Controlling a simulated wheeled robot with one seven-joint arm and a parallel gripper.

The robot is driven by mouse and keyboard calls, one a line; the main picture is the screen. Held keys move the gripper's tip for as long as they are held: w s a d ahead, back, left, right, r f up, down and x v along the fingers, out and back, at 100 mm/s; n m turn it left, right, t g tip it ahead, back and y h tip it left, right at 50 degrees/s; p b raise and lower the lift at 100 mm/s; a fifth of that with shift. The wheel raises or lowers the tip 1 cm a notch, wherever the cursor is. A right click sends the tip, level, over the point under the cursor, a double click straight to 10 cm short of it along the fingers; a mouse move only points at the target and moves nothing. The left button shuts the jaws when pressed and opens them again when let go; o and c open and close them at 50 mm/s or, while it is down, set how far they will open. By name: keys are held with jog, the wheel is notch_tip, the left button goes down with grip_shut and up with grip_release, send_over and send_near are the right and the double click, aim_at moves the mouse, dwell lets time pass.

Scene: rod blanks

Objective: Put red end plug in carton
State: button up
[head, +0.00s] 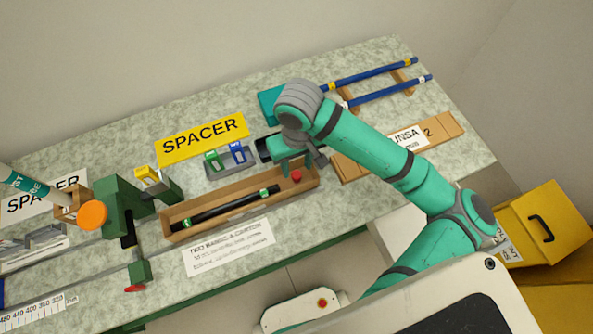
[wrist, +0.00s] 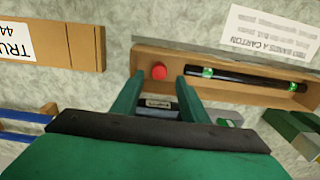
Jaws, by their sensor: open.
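The red end plug (head: 297,175) lies inside the right end of the long open brown carton (head: 250,209). In the wrist view the plug (wrist: 158,71) shows just beyond my fingertips, against the carton's (wrist: 180,50) floor. A black rod with green bands (head: 225,206) lies in the same carton, to the plug's left in the head view. My gripper (head: 302,163) is over the carton's right end, close to the plug. In the wrist view its two fingers (wrist: 162,84) are apart with nothing between them.
A grey holder with green and blue pieces (head: 229,156) stands behind the carton, near a yellow SPACER sign (head: 202,139). A green fixture (head: 125,207) stands left. Blue rods (head: 385,91) rest on wooden supports at the back right. A brown flat carton (head: 440,130) lies right.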

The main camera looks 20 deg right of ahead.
aim_at(297, 175)
jog(key=shift+r, duration=2.7)
